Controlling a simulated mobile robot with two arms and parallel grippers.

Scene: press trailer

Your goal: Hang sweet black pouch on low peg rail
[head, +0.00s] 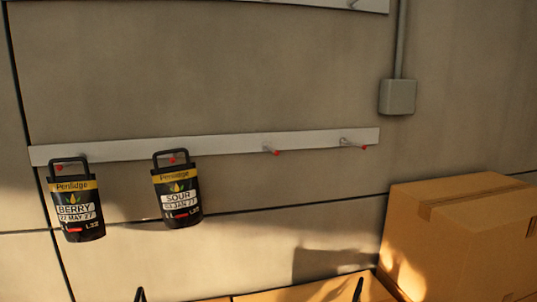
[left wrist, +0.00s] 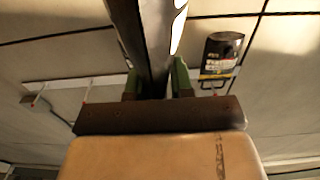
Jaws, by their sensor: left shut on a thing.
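My left gripper (left wrist: 156,84) shows its green fingers in the left wrist view, shut on a thin dark pouch (left wrist: 150,38) seen nearly edge-on. Its label cannot be read, so I cannot tell its flavour. The pale low peg rail (head: 225,147) runs across the wall in the head view. Its two right-hand pegs, a middle one (head: 271,150) and a right one (head: 352,144), are bare. A black BERRY pouch (head: 76,212) and a black SOUR pouch (head: 178,197) hang by their handles on the left pegs. My right gripper is not clearly seen.
A higher rail (head: 300,3) crosses the top edge. A grey box with conduit (head: 397,97) is on the wall at right. A cardboard box (head: 455,235) stands at lower right. Small dark tips at the bottom edge are too cropped to identify.

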